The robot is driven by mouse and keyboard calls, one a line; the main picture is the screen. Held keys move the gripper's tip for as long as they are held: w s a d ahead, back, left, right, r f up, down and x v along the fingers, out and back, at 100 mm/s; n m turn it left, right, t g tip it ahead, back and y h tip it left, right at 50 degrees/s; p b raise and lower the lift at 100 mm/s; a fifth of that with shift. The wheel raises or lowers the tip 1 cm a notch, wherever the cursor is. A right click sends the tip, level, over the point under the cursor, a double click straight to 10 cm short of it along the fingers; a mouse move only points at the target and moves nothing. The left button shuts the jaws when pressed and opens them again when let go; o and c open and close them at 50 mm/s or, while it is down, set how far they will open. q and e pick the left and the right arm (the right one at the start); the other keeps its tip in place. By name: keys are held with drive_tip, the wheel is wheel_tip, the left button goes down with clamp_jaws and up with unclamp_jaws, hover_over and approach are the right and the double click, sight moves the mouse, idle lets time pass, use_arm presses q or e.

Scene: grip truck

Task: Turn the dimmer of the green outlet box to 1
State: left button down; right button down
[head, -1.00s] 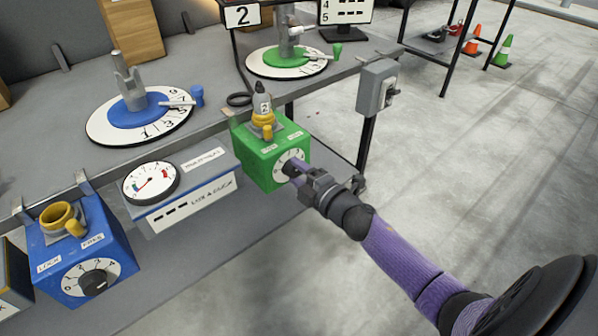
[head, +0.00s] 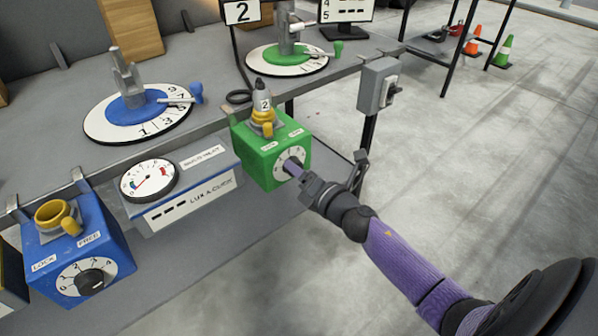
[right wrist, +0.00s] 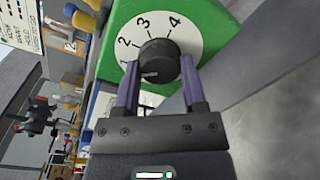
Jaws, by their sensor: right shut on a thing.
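The green outlet box (head: 262,168) hangs on the front edge of the bench in the middle of the head view. Its white dial (right wrist: 196,40) carries the numbers 1 to 4 in the right wrist view. My right gripper (head: 293,167) is at the dial, with its two purple fingers shut on the dark dimmer knob (right wrist: 159,58), one on each side. The knob's white mark points left, near the 1 and slightly below it; the exact alignment is hard to tell. In the head view the fingers partly hide the knob. My left gripper is not in view.
A blue box (head: 112,262) with its own dial hangs at the left. A meter box (head: 190,205) hangs between the two boxes. A grey switch box (head: 378,86) stands right of the green box. The floor at the right is mostly free.

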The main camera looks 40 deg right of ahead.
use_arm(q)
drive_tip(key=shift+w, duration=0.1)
use_arm(e)
drive_tip(key=shift+f+n, duration=0.1)
drive_tip(key=shift+n, duration=0.2)
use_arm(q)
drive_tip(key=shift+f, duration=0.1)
use_arm(e)
drive_tip(key=shift+c, duration=0.7)
unclamp_jaws()
use_arm(q)
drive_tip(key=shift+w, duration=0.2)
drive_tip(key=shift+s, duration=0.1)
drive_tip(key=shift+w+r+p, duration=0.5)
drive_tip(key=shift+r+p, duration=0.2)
drive_tip(key=shift+p, duration=0.05)
use_arm(e)
drive_tip(key=s, duration=1)
drive_tip(key=shift+d+r, duration=0.25)
drive_tip(key=shift+d, duration=0.05)
